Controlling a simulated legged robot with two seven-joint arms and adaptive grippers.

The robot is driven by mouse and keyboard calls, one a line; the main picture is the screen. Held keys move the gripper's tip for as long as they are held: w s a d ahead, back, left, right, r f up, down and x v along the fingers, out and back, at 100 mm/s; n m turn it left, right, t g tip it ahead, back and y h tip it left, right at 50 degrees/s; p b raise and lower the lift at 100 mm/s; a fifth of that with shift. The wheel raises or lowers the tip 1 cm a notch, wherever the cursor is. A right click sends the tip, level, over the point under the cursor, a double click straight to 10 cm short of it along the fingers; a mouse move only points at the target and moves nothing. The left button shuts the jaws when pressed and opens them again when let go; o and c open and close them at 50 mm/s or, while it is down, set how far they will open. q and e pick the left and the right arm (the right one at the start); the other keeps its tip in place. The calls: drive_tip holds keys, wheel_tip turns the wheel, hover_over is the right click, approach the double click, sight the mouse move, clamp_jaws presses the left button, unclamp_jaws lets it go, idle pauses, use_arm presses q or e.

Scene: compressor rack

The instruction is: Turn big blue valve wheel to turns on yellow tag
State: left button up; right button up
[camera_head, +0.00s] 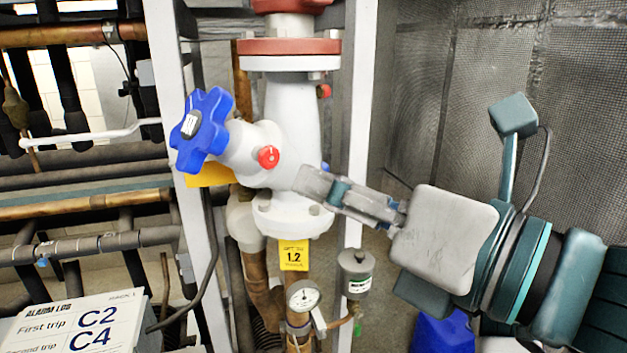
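The big blue valve wheel (203,130) is lobed and sits on the left side of a white valve body (290,125). It has a pale plate at its hub. My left gripper is not in view.
A small red knob (268,157) sticks out between the wheel and my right gripper. A pressure gauge (304,296) and a grey canister (355,273) stand below. White rack posts flank the valve. An alarm log sign (78,325) is at lower left.

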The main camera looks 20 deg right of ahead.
drive_tip(key=v, duration=0.9)
